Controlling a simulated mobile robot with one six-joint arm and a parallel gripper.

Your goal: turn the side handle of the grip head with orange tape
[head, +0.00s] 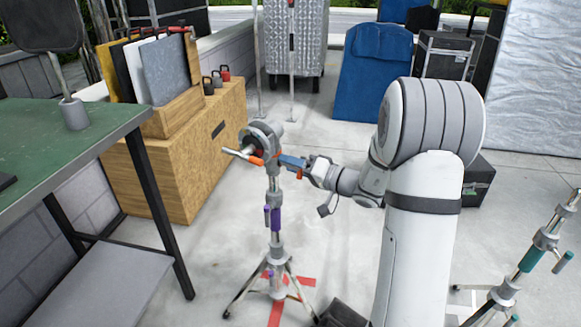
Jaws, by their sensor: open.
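The grip head (262,133) is a grey round clamp on top of a silver stand (275,240) left of the middle. An orange-taped handle (256,160) sticks out on its lower left side, with a pale bar end beside it. My gripper (285,161) comes in from the right, its blue-grey fingers level with the handle and close to the right side of the head. It is open. I cannot tell whether the fingers touch the head or handle. A small orange-red piece (299,173) shows just below the fingers.
A green-topped table (70,140) stands at the left, before a wooden cabinet (190,150). Another stand (535,252) with teal bands is at the lower right. Red tape (277,312) marks the floor under the grip stand. Black cases (445,55) stand behind.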

